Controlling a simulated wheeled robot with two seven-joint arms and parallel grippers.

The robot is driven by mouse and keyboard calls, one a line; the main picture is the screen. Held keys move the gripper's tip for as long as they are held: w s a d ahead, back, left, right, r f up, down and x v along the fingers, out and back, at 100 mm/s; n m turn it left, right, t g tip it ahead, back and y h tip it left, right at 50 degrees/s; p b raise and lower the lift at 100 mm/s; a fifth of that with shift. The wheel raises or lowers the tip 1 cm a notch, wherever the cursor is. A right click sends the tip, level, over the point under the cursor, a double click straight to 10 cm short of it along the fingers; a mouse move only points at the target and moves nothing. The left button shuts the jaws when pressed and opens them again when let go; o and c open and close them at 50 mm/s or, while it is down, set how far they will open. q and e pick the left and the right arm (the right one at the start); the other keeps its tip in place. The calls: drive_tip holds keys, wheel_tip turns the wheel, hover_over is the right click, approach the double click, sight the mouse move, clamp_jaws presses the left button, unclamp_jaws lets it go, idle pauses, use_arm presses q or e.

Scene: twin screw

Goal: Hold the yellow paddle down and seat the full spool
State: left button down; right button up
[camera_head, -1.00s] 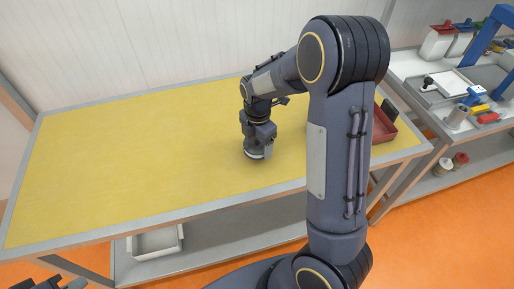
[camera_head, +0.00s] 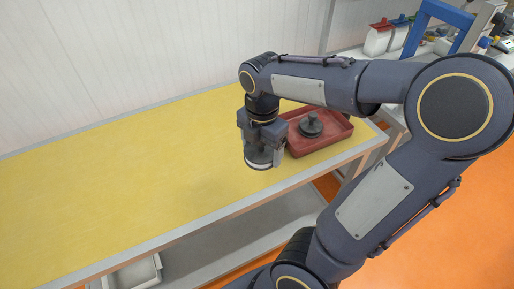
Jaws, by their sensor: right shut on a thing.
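My right gripper (camera_head: 262,148) points down over the yellow-topped table and is shut on a round, pale, disc-like thing (camera_head: 259,164). It looks like a spool seen from its lower rim, but the fingers hide most of it, and I cannot tell whether it is full. It is just left of the red tray, and I cannot tell whether it touches the table. The yellow paddle cannot be made out; my right arm covers much of the right side. My left gripper is not in view.
The red tray (camera_head: 341,131) stands at the table's right end and holds a dark round piece with a knob (camera_head: 311,124). A blue frame (camera_head: 424,15) and white bins (camera_head: 379,41) stand on the bench behind my arm. The yellow tabletop (camera_head: 120,170) is clear on the left.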

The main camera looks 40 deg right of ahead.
wheel_tip(320, 180, up, 5)
drive_tip(key=p, duration=0.3)
drive_tip(key=shift+f, duration=0.1)
wheel_tip(320, 180, up, 13)
drive_tip(key=shift+f, duration=0.15)
